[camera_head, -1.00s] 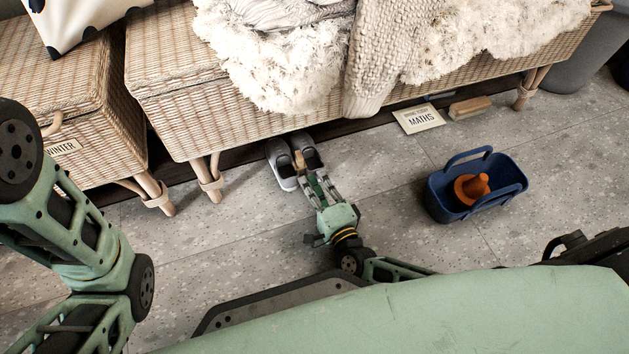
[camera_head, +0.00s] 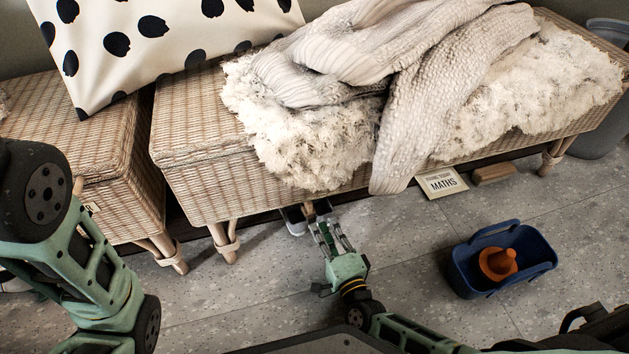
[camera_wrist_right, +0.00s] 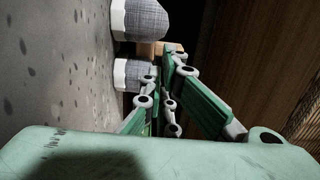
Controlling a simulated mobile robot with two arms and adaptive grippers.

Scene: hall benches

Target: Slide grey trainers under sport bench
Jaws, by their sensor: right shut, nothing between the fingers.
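The grey trainers (camera_head: 293,220) show at the front lower edge of the long wicker bench (camera_head: 205,188). Most of the pair is hidden by the bench edge and my gripper. In the right wrist view the two rounded grey ends with white soles (camera_wrist_right: 140,20) stand side by side on the floor. My right gripper (camera_head: 316,214) is shut and reaches low to the bench edge, right at the trainers. A tan piece (camera_wrist_right: 152,48) shows by its fingertips, between the trainers. No sport label is readable. My left gripper is out of view; only its arm shows.
Another wicker bench (camera_head: 60,125) stands left. Bench legs (camera_head: 224,243) rise left of the trainers. A MATHS book (camera_head: 441,183) and a wooden block (camera_head: 494,173) lie near the bench front.

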